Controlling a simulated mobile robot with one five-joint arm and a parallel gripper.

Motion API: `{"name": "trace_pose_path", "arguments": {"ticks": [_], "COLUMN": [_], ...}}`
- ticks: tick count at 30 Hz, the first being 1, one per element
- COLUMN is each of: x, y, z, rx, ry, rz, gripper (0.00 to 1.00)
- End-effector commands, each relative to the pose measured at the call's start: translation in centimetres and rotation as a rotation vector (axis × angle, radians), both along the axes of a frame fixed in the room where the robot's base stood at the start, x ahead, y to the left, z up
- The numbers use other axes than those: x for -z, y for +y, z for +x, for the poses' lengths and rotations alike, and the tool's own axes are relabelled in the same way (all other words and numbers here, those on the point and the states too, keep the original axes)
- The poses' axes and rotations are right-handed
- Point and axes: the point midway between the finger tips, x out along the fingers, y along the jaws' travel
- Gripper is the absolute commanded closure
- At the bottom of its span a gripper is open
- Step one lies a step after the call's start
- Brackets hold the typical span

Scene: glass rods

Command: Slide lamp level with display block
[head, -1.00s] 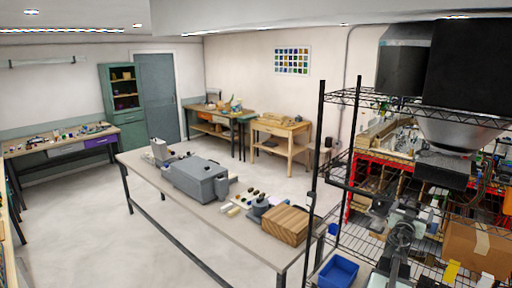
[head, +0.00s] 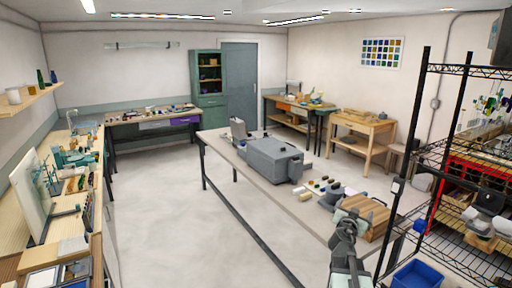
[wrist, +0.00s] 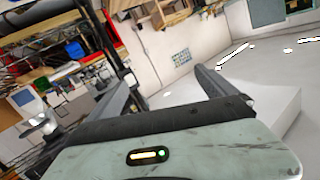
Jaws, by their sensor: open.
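I cannot make out a lamp or a display block for certain in either view. In the head view my arm rises at the lower right, in front of the central table (head: 275,210); its gripper end is too small there to read. In the wrist view my gripper (wrist: 168,84) has its two dark fingers spread wide apart with nothing between them. It is tilted, and past it are the room's wall and a shelf rack, with no work surface near the fingers.
A grey machine (head: 272,160) and a wooden block (head: 366,217) stand on the central table. A long bench (head: 97,235) with tools runs along the left wall. A black wire rack (head: 425,150) and blue bin (head: 416,275) are at right. Floor between bench and table is clear.

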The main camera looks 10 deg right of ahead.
Motion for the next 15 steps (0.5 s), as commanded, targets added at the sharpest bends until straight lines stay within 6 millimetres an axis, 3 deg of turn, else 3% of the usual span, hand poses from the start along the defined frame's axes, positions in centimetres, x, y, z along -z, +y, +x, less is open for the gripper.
{"name": "trace_pose_path", "arguments": {"ticks": [1,4,8,11,15], "x": [3.7,8.9,16.0,21.5,27.5], "y": [3.9,10.8,19.6,26.0,33.7], "z": [1.4,2.7,2.4,0.4,-5.2], "rx": [-0.021,-0.045,-0.094,-0.16,-0.327], "ry": [0.026,0.124,0.326,0.535,0.91], "rz": [0.037,0.118,0.221,0.297,0.404], "gripper": [0.05,0.05,0.05,0.05,0.05]}}
